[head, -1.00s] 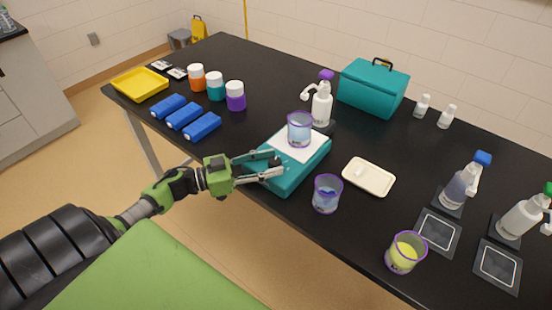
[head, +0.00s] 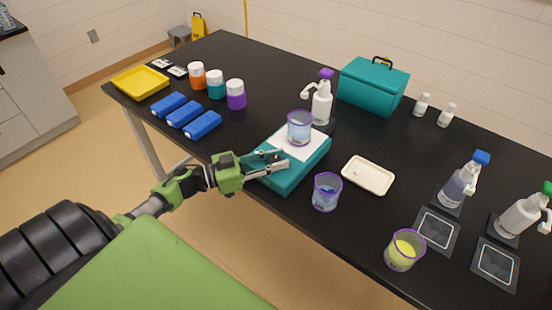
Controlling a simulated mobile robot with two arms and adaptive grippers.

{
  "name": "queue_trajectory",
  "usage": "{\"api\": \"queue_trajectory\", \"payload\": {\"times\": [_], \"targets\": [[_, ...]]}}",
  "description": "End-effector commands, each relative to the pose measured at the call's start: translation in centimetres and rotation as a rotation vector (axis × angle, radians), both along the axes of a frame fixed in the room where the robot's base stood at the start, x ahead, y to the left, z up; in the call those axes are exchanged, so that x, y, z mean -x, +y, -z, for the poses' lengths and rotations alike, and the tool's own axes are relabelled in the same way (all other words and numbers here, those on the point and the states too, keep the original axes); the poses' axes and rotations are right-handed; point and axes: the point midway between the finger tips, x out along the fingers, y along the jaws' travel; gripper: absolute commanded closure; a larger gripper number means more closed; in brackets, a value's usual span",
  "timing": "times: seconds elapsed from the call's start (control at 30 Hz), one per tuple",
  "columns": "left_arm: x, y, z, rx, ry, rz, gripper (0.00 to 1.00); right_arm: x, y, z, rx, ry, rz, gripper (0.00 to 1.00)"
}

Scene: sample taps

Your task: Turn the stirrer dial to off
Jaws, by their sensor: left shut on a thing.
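The teal stirrer (head: 291,179) sits at the table's near edge with a white top plate (head: 311,146). A clear beaker (head: 299,128) with a purple rim and pale blue liquid stands on the plate. My left gripper (head: 280,160) is at the stirrer's front left side, its fingers shut on the stirrer dial. The fingers hide the dial, so its setting cannot be read. My right gripper is not in view.
A beaker of blue liquid (head: 326,192) stands close right of the stirrer, and a yellow one (head: 404,250) farther right. A white tray (head: 368,176) lies between. A purple-capped dispenser bottle (head: 321,102) stands behind the stirrer. Blue blocks (head: 185,115) lie left.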

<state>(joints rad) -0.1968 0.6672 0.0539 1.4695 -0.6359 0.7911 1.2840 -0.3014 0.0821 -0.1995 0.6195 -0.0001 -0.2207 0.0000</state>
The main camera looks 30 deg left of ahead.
Motion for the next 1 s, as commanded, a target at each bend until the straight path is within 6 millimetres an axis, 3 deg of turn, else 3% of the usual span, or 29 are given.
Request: {"api": "queue_trajectory", "payload": {"times": [0.5,1.0], "targets": [[0.1,-0.1,-0.6,0.011,0.006,-0.335,0.97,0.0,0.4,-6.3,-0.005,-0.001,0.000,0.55],[0.0,0.1,0.0,0.007,0.003,-0.685,0.97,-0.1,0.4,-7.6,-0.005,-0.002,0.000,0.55]]}}
